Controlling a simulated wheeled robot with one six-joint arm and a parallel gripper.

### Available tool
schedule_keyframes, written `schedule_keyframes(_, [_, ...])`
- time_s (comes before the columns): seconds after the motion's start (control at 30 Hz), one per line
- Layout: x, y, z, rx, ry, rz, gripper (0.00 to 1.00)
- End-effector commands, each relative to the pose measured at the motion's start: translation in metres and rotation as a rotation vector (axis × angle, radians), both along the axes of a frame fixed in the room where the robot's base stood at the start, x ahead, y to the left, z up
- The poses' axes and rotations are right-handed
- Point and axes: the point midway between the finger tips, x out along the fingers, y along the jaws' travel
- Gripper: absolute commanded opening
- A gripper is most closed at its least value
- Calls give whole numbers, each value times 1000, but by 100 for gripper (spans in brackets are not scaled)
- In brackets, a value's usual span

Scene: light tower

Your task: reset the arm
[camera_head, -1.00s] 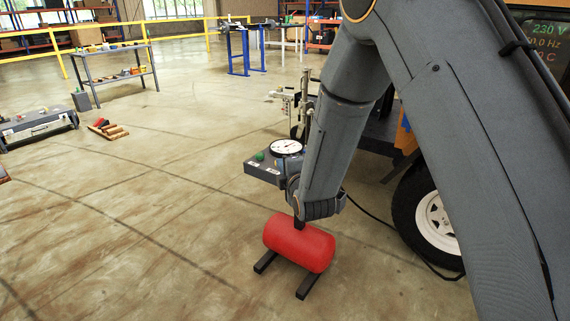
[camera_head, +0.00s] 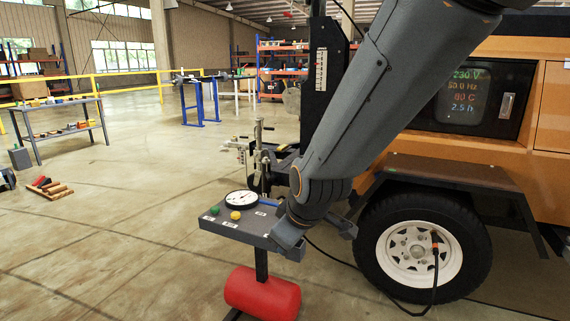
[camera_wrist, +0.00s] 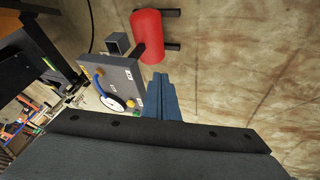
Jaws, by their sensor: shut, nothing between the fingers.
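My arm comes down from the top right in the head view. My gripper (camera_head: 290,240) is at its lower end, at the right edge of a grey control panel (camera_head: 220,229); I cannot tell whether it touches. In the wrist view my gripper (camera_wrist: 161,97) shows as blue-grey fingers, shut and empty, beside the panel (camera_wrist: 127,77). The panel carries a round gauge (camera_head: 241,199), a green button (camera_head: 215,211) and a yellow button (camera_head: 236,215). It stands on a post over a red cylinder (camera_head: 262,293), also in the wrist view (camera_wrist: 147,36).
An orange trailer (camera_head: 540,195) with a wheel (camera_head: 418,248) and a lit display (camera_head: 466,92) stands close on the right. A dark cable (camera_head: 365,274) runs along the floor. The left floor is open.

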Motion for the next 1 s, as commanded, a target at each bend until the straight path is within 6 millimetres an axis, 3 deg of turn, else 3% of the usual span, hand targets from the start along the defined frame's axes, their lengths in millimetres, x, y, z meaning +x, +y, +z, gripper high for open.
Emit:
schedule_keyframes(0.1, [-54,-28,12,28,160,-163,0])
schedule_keyframes(0.2, [-92,-45,16,35,268,-274,0])
schedule_keyframes(0.6, [-195,-87,32,18,526,-579,0])
schedule_keyframes(0.7, [-216,-93,37,7,573,-640,0])
schedule_keyframes(1.0, [-210,-105,58,11,567,-682,0])
